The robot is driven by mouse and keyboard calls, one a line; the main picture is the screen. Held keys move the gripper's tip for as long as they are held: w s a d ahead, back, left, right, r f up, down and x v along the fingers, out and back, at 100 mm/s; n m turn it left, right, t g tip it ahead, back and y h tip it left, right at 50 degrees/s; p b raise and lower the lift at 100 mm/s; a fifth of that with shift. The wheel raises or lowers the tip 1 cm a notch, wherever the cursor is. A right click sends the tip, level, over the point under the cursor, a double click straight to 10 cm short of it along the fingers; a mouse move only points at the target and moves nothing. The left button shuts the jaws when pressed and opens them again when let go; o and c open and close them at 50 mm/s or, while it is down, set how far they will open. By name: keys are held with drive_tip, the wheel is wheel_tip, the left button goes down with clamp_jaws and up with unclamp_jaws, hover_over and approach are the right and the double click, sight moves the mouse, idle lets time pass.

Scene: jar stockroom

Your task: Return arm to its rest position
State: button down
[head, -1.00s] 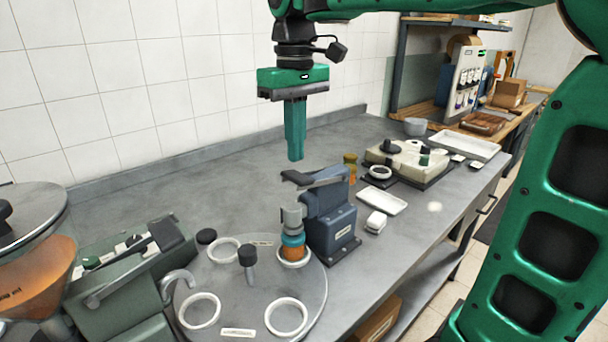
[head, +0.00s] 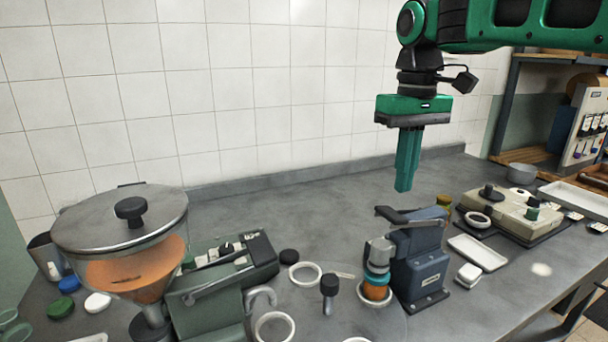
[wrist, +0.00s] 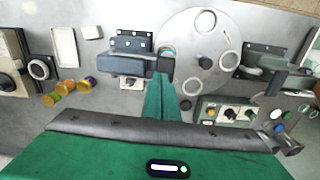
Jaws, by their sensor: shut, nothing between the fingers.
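My gripper (head: 406,188) hangs from my arm above the grey bench, pointing down. Its green fingers are shut with nothing between them. It is above and behind the blue-grey press (head: 420,262), clear of the bench top. In the wrist view my gripper (wrist: 167,88) points toward the bench. A jar with orange contents and a teal band (head: 376,283) stands in a white ring beside the press, under a grey cylindrical head.
A hopper with orange contents (head: 136,277) and a green-grey machine (head: 205,297) stand at left. A beige device (head: 515,208) and white trays (head: 477,252) are at right. The tiled wall is behind.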

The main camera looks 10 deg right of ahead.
drive_tip(key=s+d+f+m, duration=0.4)
drive_tip(key=s+d+f, duration=0.4)
drive_tip(key=s+f, duration=0.2)
drive_tip(key=s+d+f+m, duration=0.5)
drive_tip(key=s+d+f, duration=0.3)
drive_tip(key=s+f, duration=0.3)
drive_tip(key=shift+s+d+f, duration=0.2)
drive_tip(key=shift+s+d, duration=0.2)
drive_tip(key=shift+s, duration=0.45)
drive_tip(key=shift+w+f, duration=0.2)
drive_tip(key=shift+w, duration=0.45)
